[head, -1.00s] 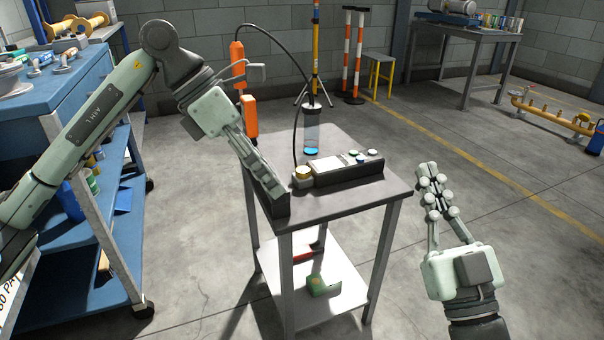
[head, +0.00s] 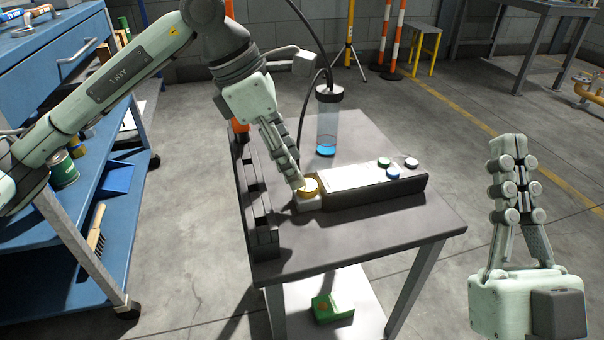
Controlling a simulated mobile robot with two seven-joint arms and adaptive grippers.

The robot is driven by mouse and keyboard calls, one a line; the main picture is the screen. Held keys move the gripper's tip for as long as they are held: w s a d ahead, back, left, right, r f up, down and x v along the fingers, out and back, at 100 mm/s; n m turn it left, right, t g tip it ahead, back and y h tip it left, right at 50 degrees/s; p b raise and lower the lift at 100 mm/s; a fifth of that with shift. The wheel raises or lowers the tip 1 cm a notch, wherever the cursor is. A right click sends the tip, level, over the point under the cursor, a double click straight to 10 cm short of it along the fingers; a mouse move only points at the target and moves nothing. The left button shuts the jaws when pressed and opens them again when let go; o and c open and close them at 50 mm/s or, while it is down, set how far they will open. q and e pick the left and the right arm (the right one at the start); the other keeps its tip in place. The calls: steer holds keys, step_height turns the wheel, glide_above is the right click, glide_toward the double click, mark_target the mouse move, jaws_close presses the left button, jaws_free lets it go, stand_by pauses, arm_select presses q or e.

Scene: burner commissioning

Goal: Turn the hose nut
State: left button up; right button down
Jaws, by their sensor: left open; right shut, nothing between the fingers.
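A round brass-coloured nut (head: 311,187) sits on a small light block at the left end of a black-sided unit on the grey table (head: 370,240). I take it for the hose nut. My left gripper (head: 294,181) reaches down from the upper left, with its fingertips at the nut's left edge. It is open. The fingers overlap in this view, so I cannot tell whether they touch or straddle the nut. A black hose (head: 305,105) comes down behind my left gripper; its lower end is hidden. My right gripper (head: 508,145) is shut and empty, pointing up right of the table.
A clear cylinder with blue liquid (head: 327,125) stands behind the unit (head: 375,190), which carries several coloured caps. A dark slotted rack (head: 262,215) lies along the table's left edge. A blue cart (head: 110,220) stands at left. The table's front right is bare.

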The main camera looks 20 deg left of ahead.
mark_target(307, 188)
arm_select(q)
steer(key=x, duration=0.4)
arm_select(e)
steer(key=shift+s+d+r+t, duration=0.25)
steer(key=shift+s+r+t, duration=0.1)
steer(key=shift+r+t, duration=0.05)
